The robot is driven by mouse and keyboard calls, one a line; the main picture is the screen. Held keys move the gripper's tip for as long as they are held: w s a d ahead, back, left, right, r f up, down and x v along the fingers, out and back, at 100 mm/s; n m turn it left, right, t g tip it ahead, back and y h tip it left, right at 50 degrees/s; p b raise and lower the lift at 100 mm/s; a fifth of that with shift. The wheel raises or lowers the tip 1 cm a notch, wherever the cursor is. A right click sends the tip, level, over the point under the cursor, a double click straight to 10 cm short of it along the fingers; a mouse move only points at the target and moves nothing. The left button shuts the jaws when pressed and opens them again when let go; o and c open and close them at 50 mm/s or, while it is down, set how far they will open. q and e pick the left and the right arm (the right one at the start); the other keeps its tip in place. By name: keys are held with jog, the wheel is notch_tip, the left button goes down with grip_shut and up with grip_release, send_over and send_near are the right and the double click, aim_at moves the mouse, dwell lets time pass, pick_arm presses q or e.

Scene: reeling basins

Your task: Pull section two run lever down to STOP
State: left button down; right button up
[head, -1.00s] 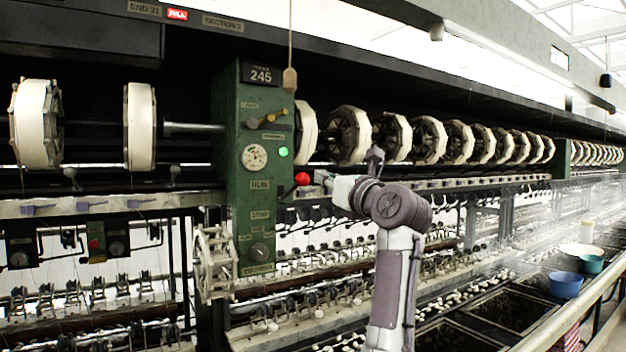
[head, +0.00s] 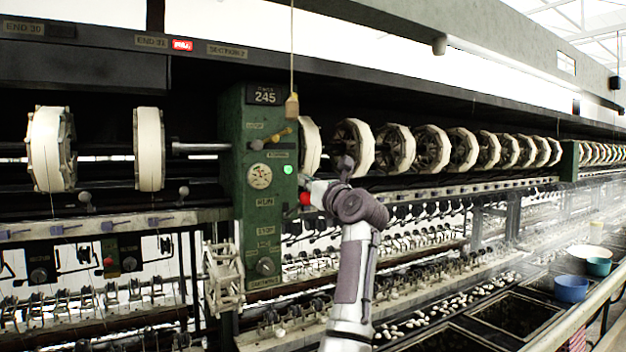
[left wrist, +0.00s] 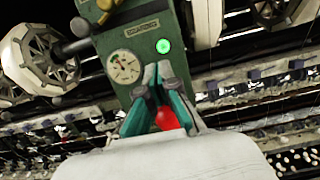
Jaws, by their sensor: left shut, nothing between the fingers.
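The green section post (head: 232,190) carries the plate 245, a dial, a lit green lamp and RUN and STOP labels. The run lever's red ball knob (head: 305,198) sticks out at the post's right side, level with the RUN label (head: 265,202) and above the STOP label (head: 270,226). My left gripper (head: 314,188) is at the knob, just right of it and slightly above. In the left wrist view the shut fingers (left wrist: 162,72) lie in front of the red knob (left wrist: 167,118), which shows between the finger links. Contact is unclear. My right gripper is out of view.
A wooden pull (head: 291,106) hangs on a cord before the post. A yellow-handled lever (head: 279,136) sits above the dial (head: 260,176). Reels line both sides. Basins and a blue bowl (head: 571,289) are at lower right.

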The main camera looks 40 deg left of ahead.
pick_arm(q)
jog(key=shift+w+a, duration=0.1)
jog(key=shift+a, duration=0.15)
jog(key=shift+d, duration=0.1)
jog(key=shift+f, duration=0.15)
jog(key=shift+f+b, duration=0.35)
jog(key=shift+b, duration=0.05)
jog(key=shift+f, duration=0.1)
